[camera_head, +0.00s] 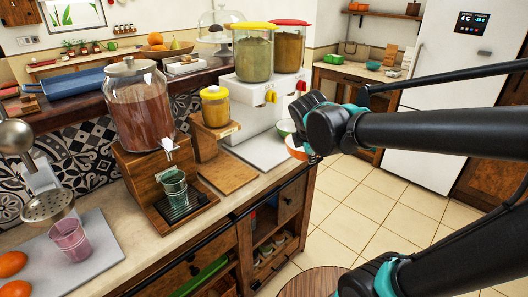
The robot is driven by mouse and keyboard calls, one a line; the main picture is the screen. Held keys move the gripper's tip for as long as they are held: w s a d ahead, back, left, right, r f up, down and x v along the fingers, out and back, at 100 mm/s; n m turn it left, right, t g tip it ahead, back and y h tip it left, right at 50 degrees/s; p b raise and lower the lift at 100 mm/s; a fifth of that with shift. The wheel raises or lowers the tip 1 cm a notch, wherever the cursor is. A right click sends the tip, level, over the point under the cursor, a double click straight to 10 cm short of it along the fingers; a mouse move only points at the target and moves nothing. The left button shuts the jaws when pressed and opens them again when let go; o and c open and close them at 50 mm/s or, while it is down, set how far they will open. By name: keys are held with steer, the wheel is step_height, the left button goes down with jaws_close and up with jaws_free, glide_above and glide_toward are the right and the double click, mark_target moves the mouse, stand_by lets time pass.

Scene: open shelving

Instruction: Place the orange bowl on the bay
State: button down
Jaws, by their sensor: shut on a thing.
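An orange bowl (297,150) with a pale inside shows at the right end of the counter, partly hidden by my wrist. My gripper (308,152) is mostly hidden behind the dark and teal wrist joints, and it is shut on the orange bowl at its right side. The bowl is tilted toward the camera. I cannot tell whether it touches the counter. An open bay (265,222) with shelves is in the counter front below, and small items lie in it.
A drink dispenser with yellow and red lids (253,55), a large jar (138,105) and a wooden stand (225,172) crowd the counter. The tiled floor (355,215) is open to the right.

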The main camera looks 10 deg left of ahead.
steer(key=w+a, duration=0.4)
steer(key=a, duration=0.1)
steer(key=w+a+f, duration=0.1)
steer(key=w+a, duration=0.3)
steer(key=a, duration=0.1)
steer(key=w+a+f, duration=0.1)
steer(key=w+a, duration=0.3)
steer(key=a, duration=0.1)
steer(key=shift+a, duration=0.1)
step_height(320, 180, down, 4)
steer(key=shift+s+f, duration=0.1)
steer(key=shift+f, duration=0.15)
steer(key=shift+a+f, duration=0.15)
steer(key=shift+f, duration=0.15)
steer(key=c, duration=1.5)
jaws_free()
steer(key=shift+f, duration=0.1)
steer(key=shift+c, duration=0.2)
